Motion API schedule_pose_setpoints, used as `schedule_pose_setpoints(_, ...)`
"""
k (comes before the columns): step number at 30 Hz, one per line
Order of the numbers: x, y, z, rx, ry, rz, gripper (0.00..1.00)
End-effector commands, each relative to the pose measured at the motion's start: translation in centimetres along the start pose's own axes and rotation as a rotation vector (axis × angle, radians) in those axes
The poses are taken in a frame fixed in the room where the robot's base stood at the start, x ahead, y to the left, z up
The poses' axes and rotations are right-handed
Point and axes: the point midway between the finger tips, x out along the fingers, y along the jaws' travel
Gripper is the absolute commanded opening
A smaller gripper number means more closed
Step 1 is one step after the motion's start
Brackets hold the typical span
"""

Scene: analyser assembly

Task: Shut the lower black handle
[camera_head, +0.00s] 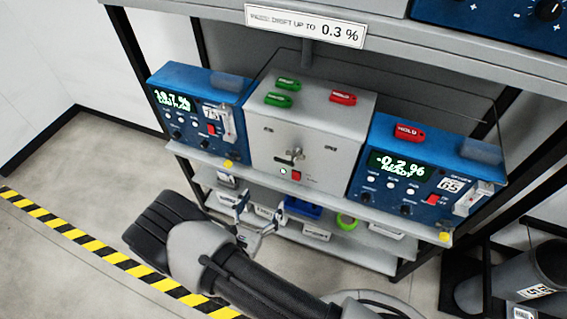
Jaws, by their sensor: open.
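The grey box (312,115) stands mid-shelf between two blue analysers. A small dark lever-like handle (295,155) sits on its front, between two small printed labels; its exact setting is too small to tell. I cannot make out a clear lower black handle; other small dark knobs show on the analysers. My gripper (262,218) is open and empty, below and left of the grey box, in front of the lower shelf. It is apart from the box and the handle. My arm hides part of the floor and lower shelf.
The left analyser (190,78) and right analyser (405,153) flank the box. Green and red tags lie on top. A dark cylinder (530,272) stands at lower right. Floor at left is clear beyond a striped line (95,247).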

Motion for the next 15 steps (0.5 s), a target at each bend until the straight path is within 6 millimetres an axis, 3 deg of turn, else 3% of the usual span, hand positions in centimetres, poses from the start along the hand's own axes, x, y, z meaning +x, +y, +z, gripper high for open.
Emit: schedule_pose_setpoints(15, 11.3, -0.3, 0.0, 0.003, 0.0, -0.009, 0.81)
